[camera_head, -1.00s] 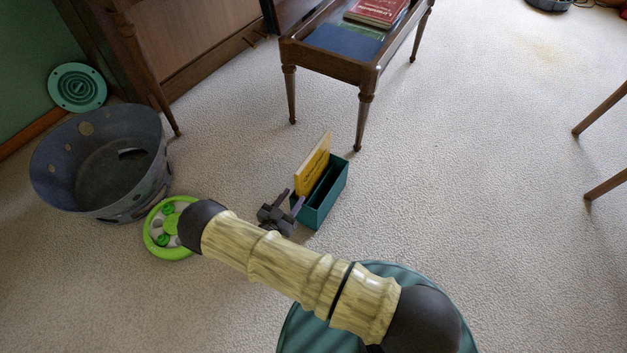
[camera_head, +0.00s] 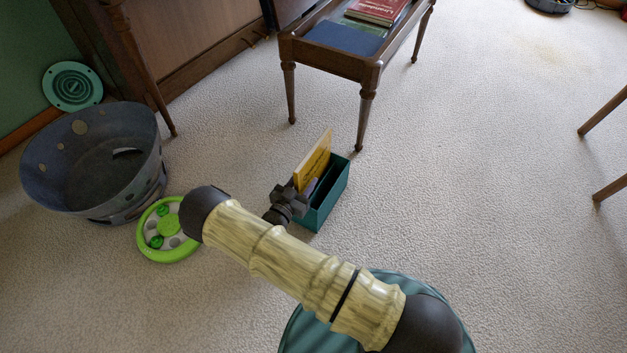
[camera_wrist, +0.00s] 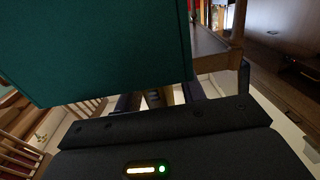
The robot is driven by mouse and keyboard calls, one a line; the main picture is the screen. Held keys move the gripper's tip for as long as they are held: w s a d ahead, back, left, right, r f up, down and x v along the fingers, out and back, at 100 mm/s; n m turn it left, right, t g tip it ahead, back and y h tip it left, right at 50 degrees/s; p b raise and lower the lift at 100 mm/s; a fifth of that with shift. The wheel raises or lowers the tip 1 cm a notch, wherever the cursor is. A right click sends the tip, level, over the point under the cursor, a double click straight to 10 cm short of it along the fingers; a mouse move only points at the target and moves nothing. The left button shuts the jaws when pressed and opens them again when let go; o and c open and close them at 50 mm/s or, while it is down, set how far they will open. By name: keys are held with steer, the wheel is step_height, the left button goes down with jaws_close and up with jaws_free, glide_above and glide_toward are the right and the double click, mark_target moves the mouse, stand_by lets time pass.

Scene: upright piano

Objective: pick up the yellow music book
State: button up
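The yellow music book (camera_head: 313,160) stands upright, slightly tilted, in the left part of a teal open-topped box (camera_head: 323,203) on the carpet. My gripper (camera_head: 302,188) is at the book's lower left edge, close against the box; its fingertips are partly hidden in the head view. In the wrist view the fingers (camera_wrist: 160,98) are apart, with a narrow brownish-yellow strip between them that seems to be the book's edge. Contact with the book cannot be told. The box's teal side (camera_wrist: 100,45) fills the upper left of the wrist view.
A wooden bench (camera_head: 340,62) with books on it stands behind the box. A grey basket (camera_head: 60,205) and a green round toy (camera_head: 166,230) lie to the left. Chair legs (camera_head: 605,115) are at the right. Carpet right of the box is clear.

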steer(key=shift+w+d, duration=0.3)
steer(key=shift+w, duration=0.15)
steer(key=shift+c, duration=0.4)
jaws_close()
